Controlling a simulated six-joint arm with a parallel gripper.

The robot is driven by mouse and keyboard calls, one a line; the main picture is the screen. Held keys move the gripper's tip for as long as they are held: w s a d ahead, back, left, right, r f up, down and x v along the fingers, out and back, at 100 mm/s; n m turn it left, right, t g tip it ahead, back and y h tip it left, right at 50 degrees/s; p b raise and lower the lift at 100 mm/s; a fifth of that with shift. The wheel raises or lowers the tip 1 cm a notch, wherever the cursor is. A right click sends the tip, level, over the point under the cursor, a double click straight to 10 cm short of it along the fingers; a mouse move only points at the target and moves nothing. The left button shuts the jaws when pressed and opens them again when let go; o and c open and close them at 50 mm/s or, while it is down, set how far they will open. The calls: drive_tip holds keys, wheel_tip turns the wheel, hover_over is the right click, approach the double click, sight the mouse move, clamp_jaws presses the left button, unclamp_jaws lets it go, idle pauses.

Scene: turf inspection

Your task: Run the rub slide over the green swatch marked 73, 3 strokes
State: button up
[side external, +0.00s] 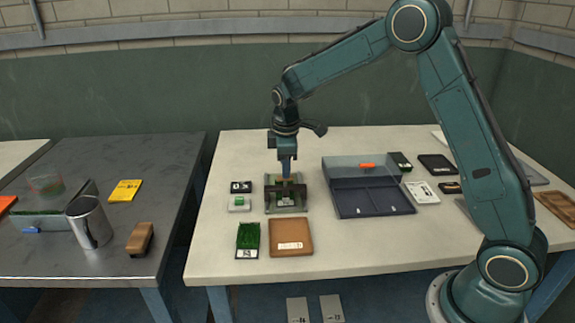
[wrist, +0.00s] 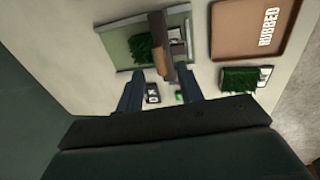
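In the side view a dark rub rig (side external: 286,208) stands on the pale table, with my gripper (side external: 287,172) pointing down over it. In the wrist view the rig is a green base (wrist: 117,45) bearing a green turf swatch (wrist: 143,52) with a pale label beside it. The brown rub slide (wrist: 160,45) lies across the swatch and partly hides it. My gripper (wrist: 160,80) is open, its fingers on either side of the slide's near end, with gaps showing. A second green swatch (side external: 248,236) lies on the table in front. I cannot read any swatch number.
A brown tray (side external: 290,236), marked RUBBED in the wrist view (wrist: 225,48), lies in front of the rig.

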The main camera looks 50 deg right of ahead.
sight(285, 187)
drive_tip(key=shift+w+d+f, duration=0.1)
drive_tip(key=shift+d+f, duration=0.05)
drive_tip(key=shift+f, duration=0.7)
drive_tip(key=shift+w+d+f, duration=0.1)
drive_tip(key=shift+f, duration=0.7)
clamp_jaws()
